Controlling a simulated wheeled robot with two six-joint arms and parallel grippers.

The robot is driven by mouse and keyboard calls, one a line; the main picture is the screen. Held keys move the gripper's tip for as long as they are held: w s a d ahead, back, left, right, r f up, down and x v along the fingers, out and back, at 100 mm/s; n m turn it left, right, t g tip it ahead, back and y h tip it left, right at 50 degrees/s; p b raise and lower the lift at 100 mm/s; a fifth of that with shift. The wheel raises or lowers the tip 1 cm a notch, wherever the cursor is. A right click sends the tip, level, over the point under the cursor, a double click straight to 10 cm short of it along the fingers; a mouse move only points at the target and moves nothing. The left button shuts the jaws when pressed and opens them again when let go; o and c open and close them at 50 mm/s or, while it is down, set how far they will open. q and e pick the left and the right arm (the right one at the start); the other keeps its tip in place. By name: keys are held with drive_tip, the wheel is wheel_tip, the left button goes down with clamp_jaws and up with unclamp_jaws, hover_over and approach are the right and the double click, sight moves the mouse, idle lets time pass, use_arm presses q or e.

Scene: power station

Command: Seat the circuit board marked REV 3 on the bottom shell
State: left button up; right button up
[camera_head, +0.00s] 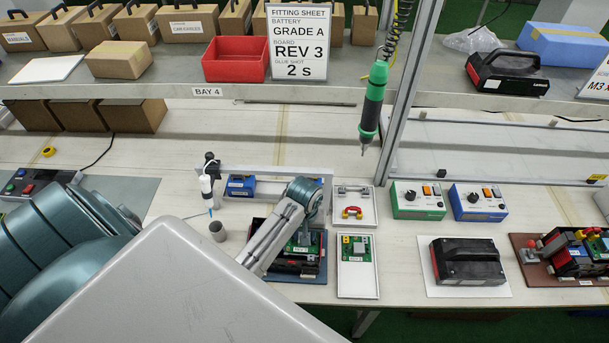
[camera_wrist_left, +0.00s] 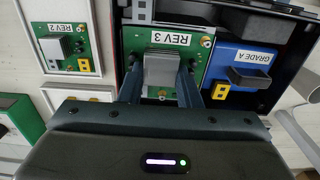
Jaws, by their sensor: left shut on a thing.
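The green circuit board marked REV 3 (camera_wrist_left: 133,40) is in the left wrist view, label toward the top. My left gripper (camera_wrist_left: 160,88) is shut on the grey block in the board's middle. The board lies within the outline of the dark bottom shell (camera_wrist_left: 284,28), beside a blue battery marked GRADE A (camera_wrist_left: 226,54). I cannot tell whether the board rests fully on the shell floor. In the head view my left arm covers part of the shell (camera_head: 285,268) and board (camera_head: 316,240). My right gripper is not in view.
A white tray with the REV 2 board (camera_head: 357,248) stands close right of the shell, another tray (camera_head: 366,197) behind it. A glue bottle (camera_head: 206,185) and grey cup (camera_head: 217,231) stand left. A green screwdriver (camera_head: 373,100) hangs above. A black cover (camera_head: 466,262) lies right.

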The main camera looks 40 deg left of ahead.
use_arm(q)
drive_tip(key=shift+f, duration=0.35)
drive_tip(key=o, duration=1.6)
drive_tip(key=shift+c, duration=0.2)
drive_tip(key=shift+s, duration=0.1)
drive_tip(key=shift+w+r, duration=0.2)
drive_tip(key=shift+r, duration=1)
drive_tip(key=shift+d+r, duration=0.15)
drive_tip(key=shift+r, duration=0.75)
drive_tip(key=shift+s+r, duration=0.1)
drive_tip(key=shift+r, duration=2.05)
drive_tip(key=shift+s, duration=0.1)
